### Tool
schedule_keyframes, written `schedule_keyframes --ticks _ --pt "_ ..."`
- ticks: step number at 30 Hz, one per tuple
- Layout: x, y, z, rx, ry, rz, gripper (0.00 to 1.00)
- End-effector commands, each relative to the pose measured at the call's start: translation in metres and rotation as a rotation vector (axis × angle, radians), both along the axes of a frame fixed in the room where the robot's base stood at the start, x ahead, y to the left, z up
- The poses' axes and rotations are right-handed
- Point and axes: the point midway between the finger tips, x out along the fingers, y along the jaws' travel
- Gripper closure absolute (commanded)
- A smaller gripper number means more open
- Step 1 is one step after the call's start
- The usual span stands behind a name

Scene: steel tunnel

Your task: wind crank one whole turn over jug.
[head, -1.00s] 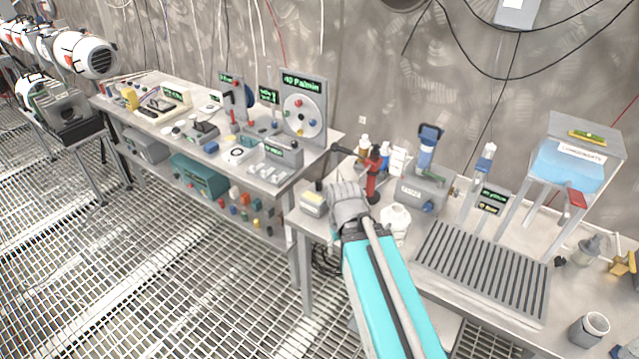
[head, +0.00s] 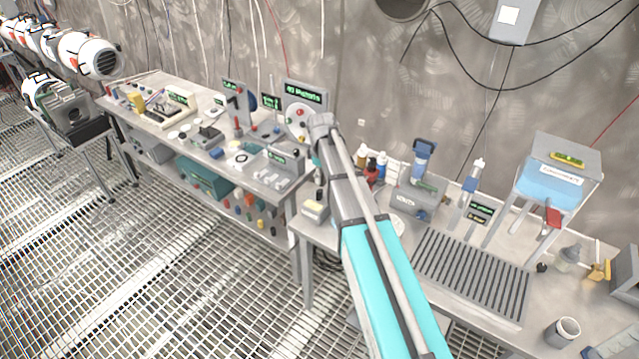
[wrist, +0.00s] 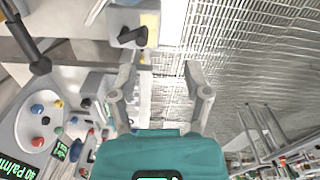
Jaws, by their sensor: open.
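My gripper (wrist: 161,68) is open in the wrist view, with nothing between its fingers; bare grating shows beyond the gap. In the head view my arm hides much of the bench around it, and its end (head: 322,125) is in front of the dial panel. A white rounded vessel (head: 397,226), perhaps the jug, shows only in part at the arm's right edge. A black bar with a thick collar (wrist: 40,65) is at the upper left of the wrist view, apart from the fingers. It may be the crank; I cannot be sure. A red fitting (head: 371,173) shows beside my arm.
A dial panel with coloured knobs (wrist: 38,122) is left of my gripper. A grey machine (head: 410,202), slotted tray (head: 470,274) and framed blue tank (head: 552,188) stand to the right.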

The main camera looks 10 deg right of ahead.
Motion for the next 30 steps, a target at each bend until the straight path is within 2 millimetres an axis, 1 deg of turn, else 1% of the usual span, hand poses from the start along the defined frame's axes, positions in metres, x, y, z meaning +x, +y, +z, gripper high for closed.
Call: schedule_keyframes --ticks 1,3,6,9,21,26,30 --pt "0.018 0.001 0.012 0.0 0.0 0.045 0.38" --pt "0.029 0.001 0.017 0.0 0.0 0.097 0.38" --pt "0.038 0.001 0.02 0.0 0.0 0.143 0.38" --pt "0.04 0.001 0.02 0.0 0.0 0.163 0.38" --pt "0.039 0.001 0.018 0.0 0.0 0.162 0.38" --pt "0.039 0.001 0.014 0.0 0.0 0.162 0.38" --pt "0.039 0.001 0.006 0.0 0.0 0.161 0.38"
